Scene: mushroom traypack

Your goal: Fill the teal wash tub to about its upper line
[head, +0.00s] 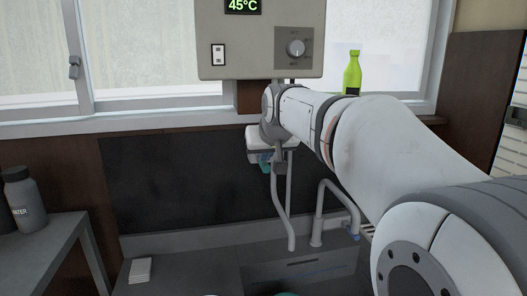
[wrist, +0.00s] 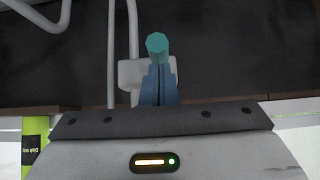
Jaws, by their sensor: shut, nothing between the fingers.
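The teal wash tub (head: 287,294) shows only as a thin sliver at the bottom edge of the head view. Its water level and upper line are out of sight. My gripper (wrist: 158,72) has its blue fingers shut together with nothing between them. A round teal knob or lever end (wrist: 157,46) appears right at the fingertips in the wrist view; I cannot tell whether they touch. In the head view a small teal part (head: 266,168) shows below the pale fitting under the heater box. A grey pipe (head: 289,215) runs down from there; no running water is visible.
The heater box (head: 262,60) reads 45°C and has a switch and a dial. A curved tap (head: 322,215) stands right of the pipe. A green bottle (head: 352,72) stands on the sill. A grey water bottle (head: 24,200) is on the left table; white cloths (head: 141,270) lie on the counter.

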